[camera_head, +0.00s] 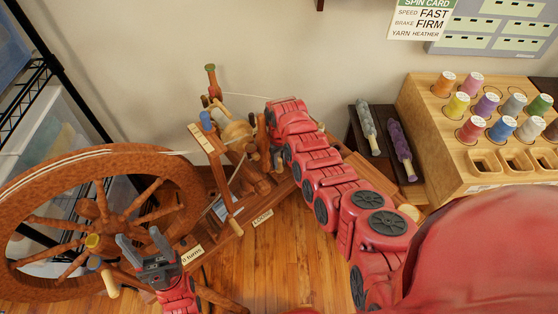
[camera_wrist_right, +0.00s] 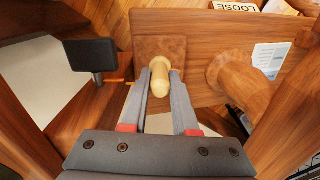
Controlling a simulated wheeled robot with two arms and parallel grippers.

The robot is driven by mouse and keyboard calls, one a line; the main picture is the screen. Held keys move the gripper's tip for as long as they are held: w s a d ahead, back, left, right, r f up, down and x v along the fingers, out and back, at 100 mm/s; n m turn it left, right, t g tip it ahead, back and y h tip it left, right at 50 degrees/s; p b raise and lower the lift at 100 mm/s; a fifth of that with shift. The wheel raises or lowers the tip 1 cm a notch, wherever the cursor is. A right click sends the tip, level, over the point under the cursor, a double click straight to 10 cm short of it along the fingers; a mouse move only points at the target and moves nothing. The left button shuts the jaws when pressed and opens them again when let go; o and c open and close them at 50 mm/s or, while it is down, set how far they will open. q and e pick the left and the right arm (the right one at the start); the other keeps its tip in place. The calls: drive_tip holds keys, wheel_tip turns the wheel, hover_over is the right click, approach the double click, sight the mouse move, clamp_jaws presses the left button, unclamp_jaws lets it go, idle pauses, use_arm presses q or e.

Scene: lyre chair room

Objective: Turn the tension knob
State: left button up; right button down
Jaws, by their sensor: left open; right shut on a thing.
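The knob (camera_wrist_right: 160,82) is a pale, rounded wooden peg. It stands out from a square brown block (camera_wrist_right: 148,46) on the spinning wheel's wooden frame. My right gripper (camera_wrist_right: 160,72) is shut on it, with one grey finger on each side. In the head view my right arm reaches in from the right, and its own links hide the knob. My left gripper (camera_head: 146,247) is open and empty, low in front of the large spoked wheel (camera_head: 160,160). A "LOOSE" label (camera_head: 262,217) is on the frame; it also shows in the right wrist view (camera_wrist_right: 234,5).
A rack of coloured thread spools (camera_head: 450,140) stands at the right. Two wound bobbins (camera_head: 367,130) lie beside it on a dark stand. A wire shelf with bins (camera_head: 50,120) is at the left. A spin card (camera_head: 424,18) hangs on the wall, reading FAST, FIRM, HEATHER.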

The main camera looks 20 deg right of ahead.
drive_tip(key=shift+m, duration=1.3)
drive_tip(key=c, duration=0.7)
unclamp_jaws()
wheel_tip(320, 180, up, 12)
wheel_tip(320, 180, up, 5)
drive_tip(key=p, duration=0.6)
hover_over(279, 158)
drive_tip(key=shift+r, duration=0.15)
